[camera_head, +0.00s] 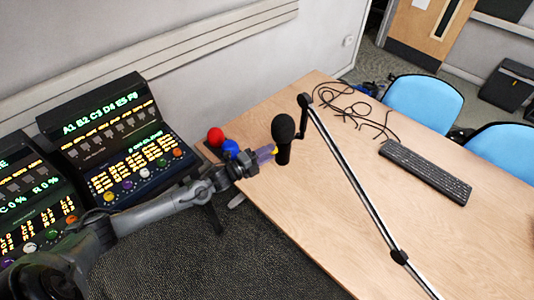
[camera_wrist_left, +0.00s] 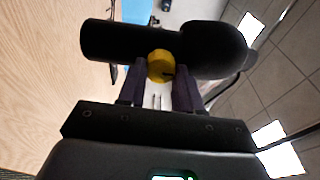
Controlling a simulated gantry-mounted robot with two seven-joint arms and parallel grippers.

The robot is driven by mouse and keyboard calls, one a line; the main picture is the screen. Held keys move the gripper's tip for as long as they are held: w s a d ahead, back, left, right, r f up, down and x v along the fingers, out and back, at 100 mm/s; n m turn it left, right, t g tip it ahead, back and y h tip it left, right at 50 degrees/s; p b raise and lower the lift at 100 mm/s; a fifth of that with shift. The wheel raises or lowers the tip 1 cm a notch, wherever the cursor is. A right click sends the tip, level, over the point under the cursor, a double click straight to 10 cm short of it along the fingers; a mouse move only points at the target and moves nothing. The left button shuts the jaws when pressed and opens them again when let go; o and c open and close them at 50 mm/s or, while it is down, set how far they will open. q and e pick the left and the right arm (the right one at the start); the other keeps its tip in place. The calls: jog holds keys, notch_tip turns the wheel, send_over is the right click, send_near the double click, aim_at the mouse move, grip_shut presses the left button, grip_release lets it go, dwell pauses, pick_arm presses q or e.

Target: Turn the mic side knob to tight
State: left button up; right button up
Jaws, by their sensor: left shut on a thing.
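The black microphone (camera_head: 283,135) hangs from a boom arm above the left part of the table. In the left wrist view the microphone (camera_wrist_left: 120,43) lies across the top of the picture. Its round yellow side knob (camera_wrist_left: 160,66) faces the camera and has a small dark mark. My left gripper (camera_head: 268,153) reaches the microphone from the left. In the left wrist view the two purple fingers of my left gripper (camera_wrist_left: 159,85) sit one on each side of the knob, shut on it. My right gripper is not in view.
The boom arm (camera_head: 352,180) runs diagonally over the wooden table (camera_head: 300,205). A keyboard (camera_head: 426,171) and loose black cables (camera_head: 350,102) lie to the right and back. Lit consoles (camera_head: 125,150) stand at the left.

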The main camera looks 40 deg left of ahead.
pick_arm(q)
jog(key=o, duration=1)
jog(key=shift+o, duration=0.2)
jog(key=v, duration=1.1)
jog(key=shift+p, duration=0.3)
jog(key=shift+w, duration=0.1)
